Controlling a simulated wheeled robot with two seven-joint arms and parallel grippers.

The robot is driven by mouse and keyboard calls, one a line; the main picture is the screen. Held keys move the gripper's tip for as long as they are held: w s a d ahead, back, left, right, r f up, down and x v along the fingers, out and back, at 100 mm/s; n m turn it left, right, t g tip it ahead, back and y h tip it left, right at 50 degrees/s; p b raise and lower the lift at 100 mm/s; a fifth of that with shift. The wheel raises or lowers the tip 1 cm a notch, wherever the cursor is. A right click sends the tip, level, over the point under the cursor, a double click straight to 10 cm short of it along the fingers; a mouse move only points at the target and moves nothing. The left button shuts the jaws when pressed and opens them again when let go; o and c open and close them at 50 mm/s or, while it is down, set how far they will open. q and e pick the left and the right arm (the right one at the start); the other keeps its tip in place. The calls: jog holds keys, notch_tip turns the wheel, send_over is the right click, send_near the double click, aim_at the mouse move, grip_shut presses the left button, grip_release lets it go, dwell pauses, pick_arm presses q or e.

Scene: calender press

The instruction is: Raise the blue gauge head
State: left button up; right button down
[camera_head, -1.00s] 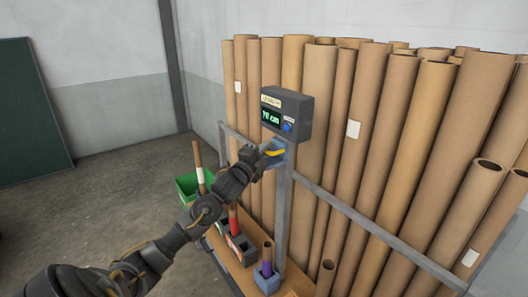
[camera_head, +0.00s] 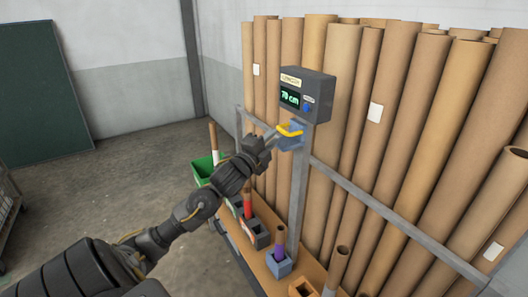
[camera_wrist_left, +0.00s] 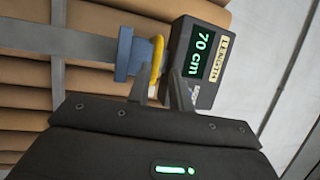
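The blue gauge head (camera_head: 290,141) is on the grey upright post, just below the display box (camera_head: 306,95), which reads 70 cm. A yellow handle (camera_head: 289,129) sticks out from its front. My left gripper (camera_head: 272,136) is at the handle. In the left wrist view, the two fingers (camera_wrist_left: 158,76) are apart, with the yellow handle (camera_wrist_left: 157,57) showing between their tips. I cannot tell whether they touch it. The blue head (camera_wrist_left: 124,53) is beside the handle, left of the display box (camera_wrist_left: 196,60). My right gripper is not in view.
Tall cardboard tubes (camera_head: 395,130) stand behind a grey rail (camera_head: 375,200). Below are a wooden shelf (camera_head: 262,268) with small holders and a green bin (camera_head: 204,168). The floor at left is clear, with a wire cart (camera_head: 8,205) at the edge.

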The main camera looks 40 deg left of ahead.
pick_arm(q)
jog(key=shift+s+d+f+b, duration=0.2)
jog(key=shift+s+b, duration=0.1)
jog(key=shift+s, duration=0.8)
jog(key=shift+s+d+f+b, duration=0.15)
jog(key=shift+s+b, duration=0.1)
jog(key=shift+s, duration=0.8)
jog(key=shift+a, duration=0.1)
